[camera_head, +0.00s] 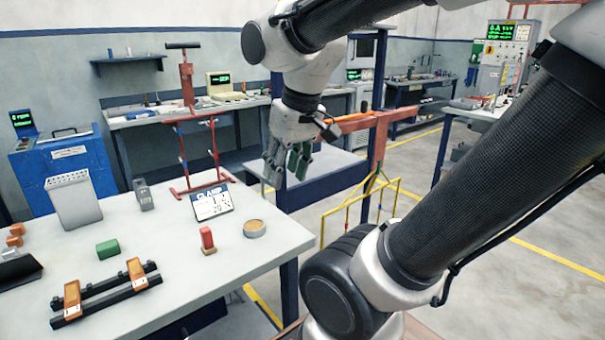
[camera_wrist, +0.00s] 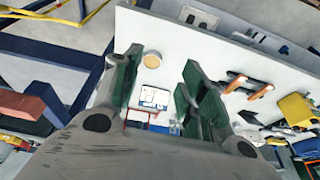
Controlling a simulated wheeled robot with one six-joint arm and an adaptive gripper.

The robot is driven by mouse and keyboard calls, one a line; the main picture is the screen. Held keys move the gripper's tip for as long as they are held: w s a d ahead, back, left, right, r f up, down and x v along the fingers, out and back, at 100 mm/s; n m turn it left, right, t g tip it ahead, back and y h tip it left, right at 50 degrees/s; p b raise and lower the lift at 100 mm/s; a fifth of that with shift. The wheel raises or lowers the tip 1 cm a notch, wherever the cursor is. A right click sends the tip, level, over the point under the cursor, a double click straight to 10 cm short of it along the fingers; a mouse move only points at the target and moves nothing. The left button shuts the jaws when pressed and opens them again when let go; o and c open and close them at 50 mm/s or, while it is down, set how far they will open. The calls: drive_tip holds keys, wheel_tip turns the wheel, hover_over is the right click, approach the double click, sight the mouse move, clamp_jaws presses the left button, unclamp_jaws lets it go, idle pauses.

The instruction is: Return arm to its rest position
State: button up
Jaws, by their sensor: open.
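My gripper (camera_head: 285,172) hangs in the air to the right of the near table, beyond its right edge in the head view. Its green-padded fingers point down. In the wrist view my gripper (camera_wrist: 158,85) has its fingers spread apart with nothing between them but the table and floor far behind. My arm comes in from the right and bends over at the top of the head view.
A red frame (camera_head: 378,135) and a yellow rack (camera_head: 350,213) stand close by my gripper.

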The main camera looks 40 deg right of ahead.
drive_tip(key=shift+t, duration=0.5)
drive_tip(key=s, duration=0.1)
drive_tip(key=s+d, duration=0.1)
drive_tip(key=s, duration=0.1)
drive_tip(key=shift+s+d+f, duration=0.15)
drive_tip(key=shift+s+d, duration=0.15)
drive_tip(key=shift+s, duration=0.1)
idle(0.5)
